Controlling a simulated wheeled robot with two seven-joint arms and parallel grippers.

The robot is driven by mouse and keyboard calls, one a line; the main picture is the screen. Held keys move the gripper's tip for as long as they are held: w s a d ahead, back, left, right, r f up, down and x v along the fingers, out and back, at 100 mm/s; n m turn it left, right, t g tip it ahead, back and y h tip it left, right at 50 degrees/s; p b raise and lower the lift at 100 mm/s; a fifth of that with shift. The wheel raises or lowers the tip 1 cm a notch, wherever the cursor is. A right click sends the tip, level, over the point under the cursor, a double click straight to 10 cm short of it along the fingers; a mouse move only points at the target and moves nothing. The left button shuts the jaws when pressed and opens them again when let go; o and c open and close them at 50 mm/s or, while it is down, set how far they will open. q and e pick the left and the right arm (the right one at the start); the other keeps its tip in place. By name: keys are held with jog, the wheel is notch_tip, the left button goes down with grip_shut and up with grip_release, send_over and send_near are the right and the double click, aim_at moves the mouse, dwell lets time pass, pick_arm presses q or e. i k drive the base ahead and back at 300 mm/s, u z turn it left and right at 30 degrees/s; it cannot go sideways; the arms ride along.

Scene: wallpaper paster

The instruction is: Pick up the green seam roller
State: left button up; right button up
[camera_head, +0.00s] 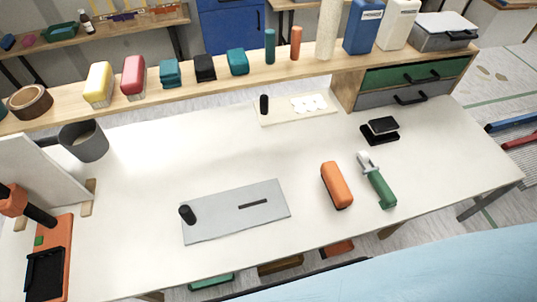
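The green seam roller (380,188) lies on the white worktable (285,160), right of centre. Its green handle points toward the near edge, and its pale grey-white head points away from me. Nothing holds it. An orange block-shaped tool (336,185) lies just to its left, with a small gap between them. Neither of my grippers shows in the head view.
A black stapler-like item (380,130) lies behind the roller. A grey plate with a black knob (237,211) lies left. A grey pot (84,141) and an orange-and-black device (52,255) stand at the left. A loaded wooden shelf (215,87) runs along the back. The right table end is clear.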

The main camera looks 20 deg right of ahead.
aim_at(388, 200)
jog(key=z, duration=0.05)
jog(key=k, duration=0.15)
jog(key=z, duration=1.45)
